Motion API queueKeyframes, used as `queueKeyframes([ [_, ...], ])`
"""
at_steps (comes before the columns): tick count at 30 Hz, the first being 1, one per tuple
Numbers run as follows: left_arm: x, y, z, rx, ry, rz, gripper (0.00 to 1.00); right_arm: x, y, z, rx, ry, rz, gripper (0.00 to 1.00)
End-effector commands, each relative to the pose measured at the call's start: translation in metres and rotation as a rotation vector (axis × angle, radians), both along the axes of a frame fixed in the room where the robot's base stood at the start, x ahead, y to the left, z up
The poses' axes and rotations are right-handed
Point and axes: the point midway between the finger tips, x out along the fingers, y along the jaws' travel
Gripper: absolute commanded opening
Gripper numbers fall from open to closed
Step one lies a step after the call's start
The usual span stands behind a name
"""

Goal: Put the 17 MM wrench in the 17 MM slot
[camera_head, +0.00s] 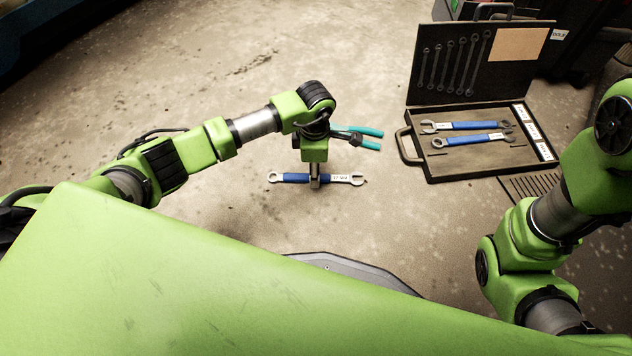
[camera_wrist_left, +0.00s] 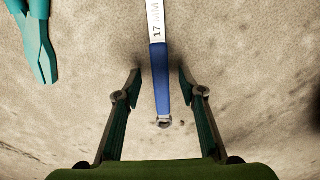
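The wrench with a blue handle (camera_head: 297,178) lies on the concrete floor. In the left wrist view its silver shaft (camera_wrist_left: 155,18) reads "17 MM". My left gripper (camera_head: 315,183) is right over the handle and hides part of it. In the left wrist view my left gripper (camera_wrist_left: 160,78) is open, with one finger on each side of the blue handle and gaps showing. An open black tool case (camera_head: 465,172) stands at the right, with white labels (camera_head: 533,132) along its right side. Individual label text is too small to read. My right gripper is out of view.
Two blue-handled wrenches (camera_head: 468,125) lie in the case. Its raised lid (camera_head: 450,85) shows several wrench outlines. Teal-handled pliers (camera_head: 368,145) lie behind my left gripper, also seen in the left wrist view (camera_wrist_left: 38,45). Floor between wrench and case is clear.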

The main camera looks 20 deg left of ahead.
Motion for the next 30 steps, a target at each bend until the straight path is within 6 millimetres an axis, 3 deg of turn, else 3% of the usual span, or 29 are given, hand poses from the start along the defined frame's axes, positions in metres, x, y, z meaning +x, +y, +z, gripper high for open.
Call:
queueKeyframes([
  [1,-0.0009,-0.0005,-0.0137,-0.001,0.002,0.0,0.37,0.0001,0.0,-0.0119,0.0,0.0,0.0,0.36],
  [3,-0.0008,-0.0007,-0.0176,-0.002,0.002,0.0,0.37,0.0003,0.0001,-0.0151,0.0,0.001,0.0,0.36],
  [11,-0.0005,-0.0005,-0.016,-0.001,0.001,0.0,0.37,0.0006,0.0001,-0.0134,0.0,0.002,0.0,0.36],
  [15,-0.0005,-0.0005,-0.016,-0.001,0.001,0.0,0.0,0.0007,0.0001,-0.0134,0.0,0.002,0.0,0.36],
  [30,0.0001,-0.0004,-0.0095,-0.001,0.0,0.0,0.0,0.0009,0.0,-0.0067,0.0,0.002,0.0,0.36],
])
